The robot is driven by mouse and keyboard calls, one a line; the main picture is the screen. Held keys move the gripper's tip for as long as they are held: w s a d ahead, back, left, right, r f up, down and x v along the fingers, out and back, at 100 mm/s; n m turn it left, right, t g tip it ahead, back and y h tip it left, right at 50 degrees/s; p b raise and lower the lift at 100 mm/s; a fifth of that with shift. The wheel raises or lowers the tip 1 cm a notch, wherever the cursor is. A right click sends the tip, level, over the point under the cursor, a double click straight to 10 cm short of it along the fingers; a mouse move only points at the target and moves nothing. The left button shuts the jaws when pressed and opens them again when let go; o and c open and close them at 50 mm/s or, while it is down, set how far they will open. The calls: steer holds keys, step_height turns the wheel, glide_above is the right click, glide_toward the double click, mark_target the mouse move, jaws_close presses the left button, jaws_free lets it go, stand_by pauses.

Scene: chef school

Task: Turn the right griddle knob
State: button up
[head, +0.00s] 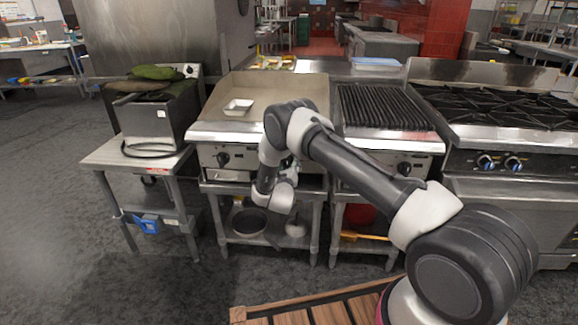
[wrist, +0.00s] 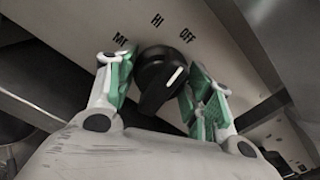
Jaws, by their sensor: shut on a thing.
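The black griddle knob (wrist: 152,68) is in the middle of the wrist view, on a metal panel marked "HI", "OFF" and a partly hidden label at left. Its white line tilts to the upper right, roughly toward "OFF". My gripper (wrist: 157,88) has one green-padded finger on each side of the knob and is shut on it. In the head view the griddle (head: 285,92) stands in front of me. Its left knob (head: 223,159) shows; my arm hides the right one and most of my gripper.
A white dish (head: 238,107) lies on the griddle. A ribbed grill (head: 381,107) with its own knob (head: 404,168) stands to the right, then a stove (head: 500,135). A fryer (head: 155,115) on a stand is at left. A pan (head: 249,222) sits on the shelf below.

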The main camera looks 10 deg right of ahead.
steer(key=shift+s+f+m, duration=0.1)
steer(key=shift+f+m, duration=0.05)
steer(key=shift+m, duration=0.75)
steer(key=o, duration=0.7)
steer(key=v, duration=1.2)
